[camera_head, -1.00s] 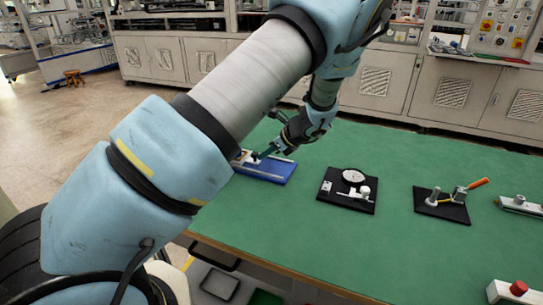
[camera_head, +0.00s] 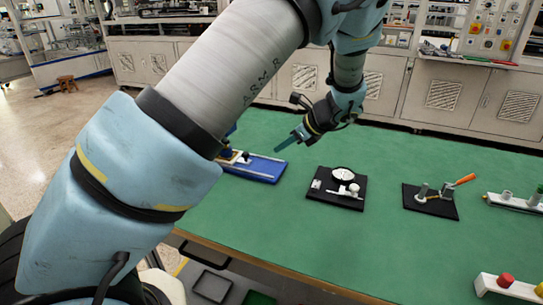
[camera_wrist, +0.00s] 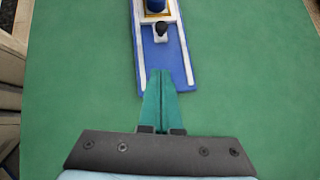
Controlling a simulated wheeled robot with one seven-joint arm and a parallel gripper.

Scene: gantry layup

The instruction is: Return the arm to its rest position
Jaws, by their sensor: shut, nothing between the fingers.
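My gripper (camera_head: 287,145) is at the end of my arm, above the green table. Its teal fingers are together and hold nothing. In the wrist view the closed fingers (camera_wrist: 160,100) point toward a blue tray (camera_wrist: 152,62) and overlap its near end in the picture. In the head view the blue tray (camera_head: 262,170) lies on the table, left of and below the gripper, partly hidden by my arm. White strips and a small dark knob (camera_wrist: 161,28) show on it.
A black board with a round dial (camera_head: 343,175) lies right of the gripper. Further right are a black board with an orange-handled tool (camera_head: 460,181) and a white fixture (camera_head: 515,199). A button box (camera_head: 505,283) stands at the front right. Bare green table (camera_head: 400,150) lies between.

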